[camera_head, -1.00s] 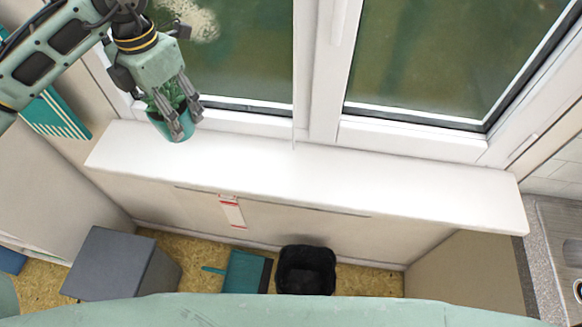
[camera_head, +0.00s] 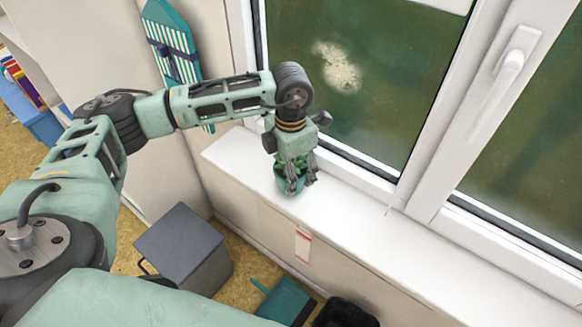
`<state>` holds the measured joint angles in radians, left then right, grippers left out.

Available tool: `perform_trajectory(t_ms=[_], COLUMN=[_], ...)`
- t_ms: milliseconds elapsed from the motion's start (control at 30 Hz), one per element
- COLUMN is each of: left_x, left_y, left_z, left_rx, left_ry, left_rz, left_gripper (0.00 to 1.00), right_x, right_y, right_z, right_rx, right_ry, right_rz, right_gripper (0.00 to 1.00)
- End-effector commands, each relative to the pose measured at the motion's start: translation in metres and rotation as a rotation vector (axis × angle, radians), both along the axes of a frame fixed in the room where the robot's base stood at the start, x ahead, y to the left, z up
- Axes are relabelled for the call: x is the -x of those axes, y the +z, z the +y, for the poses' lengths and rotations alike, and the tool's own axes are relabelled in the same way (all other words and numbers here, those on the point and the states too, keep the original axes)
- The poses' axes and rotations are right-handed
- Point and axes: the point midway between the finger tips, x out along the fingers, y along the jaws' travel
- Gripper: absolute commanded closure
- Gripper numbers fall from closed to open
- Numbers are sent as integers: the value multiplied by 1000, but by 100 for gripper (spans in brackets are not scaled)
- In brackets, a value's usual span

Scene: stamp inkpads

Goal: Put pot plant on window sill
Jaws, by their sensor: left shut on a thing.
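The pot plant, a small teal pot with green leaves (camera_head: 289,186), is in my left gripper (camera_head: 298,177), whose fingers are around it from above. The pot looks upright and shows over the left part of the white window sill (camera_head: 364,222). I cannot tell whether its base touches the sill. The fingers hide part of the pot and leaves. My right gripper is not in view.
A window with white frames and a handle (camera_head: 511,65) stands behind the sill. A teal slatted board (camera_head: 172,50) is on the wall at the left. A grey box (camera_head: 179,244), a teal item (camera_head: 285,301) and a black bin (camera_head: 344,313) are on the floor. The sill's right stretch is clear.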

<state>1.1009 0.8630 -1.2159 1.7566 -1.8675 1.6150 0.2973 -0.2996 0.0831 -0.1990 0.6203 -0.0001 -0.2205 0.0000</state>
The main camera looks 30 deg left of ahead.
Motion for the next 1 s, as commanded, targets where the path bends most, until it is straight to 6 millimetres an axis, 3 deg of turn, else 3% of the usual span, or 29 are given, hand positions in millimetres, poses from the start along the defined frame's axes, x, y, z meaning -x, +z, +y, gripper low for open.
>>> perform_trajectory(t_ms=[367,400,600,1000], left_x=[-1,0,0,-1], left_y=[-5,-3,-3,1], left_z=[0,0,0,0], left_rx=[1,1,1,1], left_ry=[-1,-1,-1,0], left_rz=[-3,-1,-1,-2], left_gripper=[82,36,19,19], right_x=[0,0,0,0], right_y=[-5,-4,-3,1], right_z=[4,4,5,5], right_rx=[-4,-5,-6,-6], right_ry=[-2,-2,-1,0], right_rz=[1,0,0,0], right_gripper=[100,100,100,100])
